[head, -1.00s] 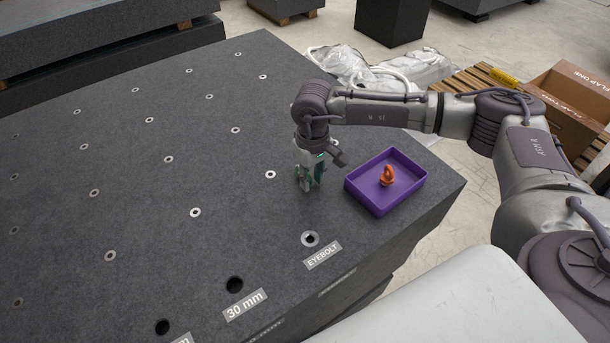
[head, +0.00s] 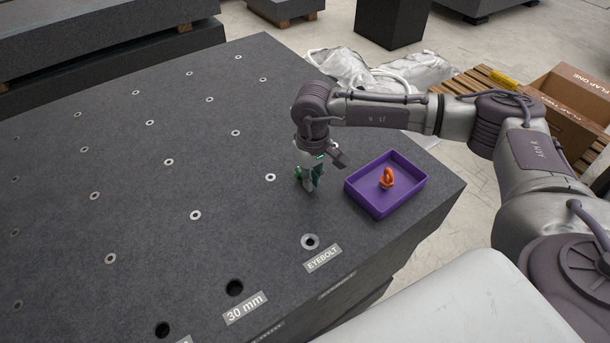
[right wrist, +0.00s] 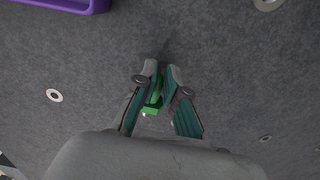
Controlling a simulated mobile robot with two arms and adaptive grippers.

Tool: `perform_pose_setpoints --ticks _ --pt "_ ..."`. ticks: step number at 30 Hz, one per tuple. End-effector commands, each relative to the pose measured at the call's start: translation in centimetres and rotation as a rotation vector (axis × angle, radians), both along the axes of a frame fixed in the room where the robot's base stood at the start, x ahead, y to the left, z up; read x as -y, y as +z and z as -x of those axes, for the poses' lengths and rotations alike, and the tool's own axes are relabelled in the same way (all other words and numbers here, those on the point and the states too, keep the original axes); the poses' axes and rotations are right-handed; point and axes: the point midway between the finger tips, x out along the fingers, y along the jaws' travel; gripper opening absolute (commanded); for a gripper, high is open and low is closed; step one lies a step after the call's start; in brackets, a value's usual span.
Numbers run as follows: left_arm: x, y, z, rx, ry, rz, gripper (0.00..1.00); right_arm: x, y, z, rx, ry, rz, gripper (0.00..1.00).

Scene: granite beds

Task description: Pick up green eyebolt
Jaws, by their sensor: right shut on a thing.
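The green eyebolt (right wrist: 153,106) shows between the fingers of my right gripper (right wrist: 162,85) in the right wrist view. The fingers are shut on it and hide much of it. In the head view my right gripper (head: 310,182) points down at the dark granite bed (head: 130,200), left of the purple tray. Only a small bit of green (head: 298,173) shows there at the fingers. I cannot tell whether the eyebolt touches the granite. My left gripper is not in view.
A purple tray (head: 376,210) with an orange eyebolt (head: 387,179) in it stands near the bed's right edge. A hole labelled EYEBOLT (head: 310,241) lies in front of my gripper. Several small inserts dot the otherwise clear granite. A cardboard box (head: 570,100) is at the right.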

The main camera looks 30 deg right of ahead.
Motion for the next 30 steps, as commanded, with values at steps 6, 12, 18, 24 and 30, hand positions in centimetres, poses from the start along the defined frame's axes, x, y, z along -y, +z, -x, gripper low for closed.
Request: perform_pose_setpoints --ticks 6,12,18,24,30 --pt "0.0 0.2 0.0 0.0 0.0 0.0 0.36 0.0 0.8 0.0 0.001 0.0 -0.001 0.0" --pt "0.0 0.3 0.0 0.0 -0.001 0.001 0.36 0.0 1.1 0.0 0.001 0.0 -0.001 0.0" --pt "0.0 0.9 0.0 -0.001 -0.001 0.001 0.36 0.0 2.2 0.0 0.002 0.0 -0.001 0.0" --pt "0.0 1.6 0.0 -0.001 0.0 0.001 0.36 0.0 3.8 -0.1 0.002 -0.001 -0.001 0.0" --pt "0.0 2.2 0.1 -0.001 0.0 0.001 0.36 0.0 5.4 0.0 0.001 -0.001 0.0 0.0"
